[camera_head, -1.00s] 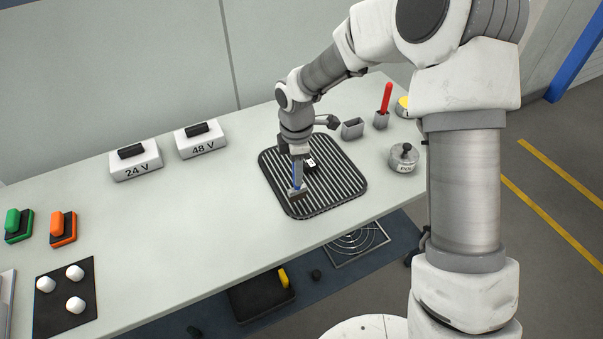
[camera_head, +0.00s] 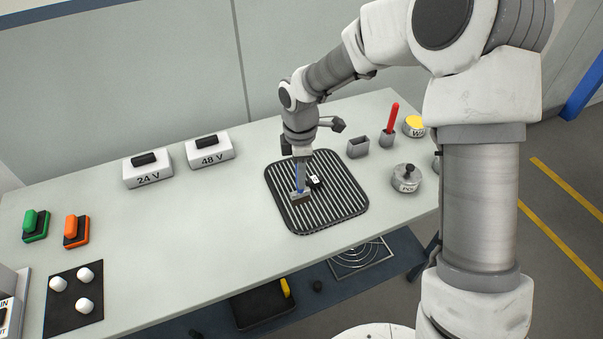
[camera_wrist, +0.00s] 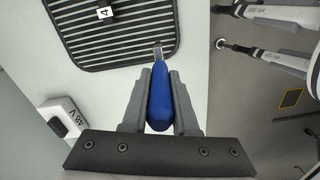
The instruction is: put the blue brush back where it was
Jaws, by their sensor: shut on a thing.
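My gripper (camera_head: 301,161) is shut on the blue brush (camera_head: 300,184), whose bristle end points down over the left part of the black ribbed mat (camera_head: 345,208). I cannot tell whether the bristles touch the mat. In the wrist view the blue handle (camera_wrist: 160,95) lies between the two grey fingers of my gripper (camera_wrist: 159,85), and its metal neck reaches over the mat's edge (camera_wrist: 120,66). The bristles are hard to make out there. A grey rectangular holder (camera_head: 358,148) that looks empty stands behind the mat to the right.
A small tag marked 4 (camera_wrist: 104,13) lies on the mat. A red-handled tool (camera_head: 391,118) stands in a grey holder, near a grey knobbed weight (camera_head: 406,178) and a yellow-topped item (camera_head: 414,124). White blocks marked 24 V (camera_head: 148,170) and 48 V (camera_head: 209,150) stand left. The middle-left table is clear.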

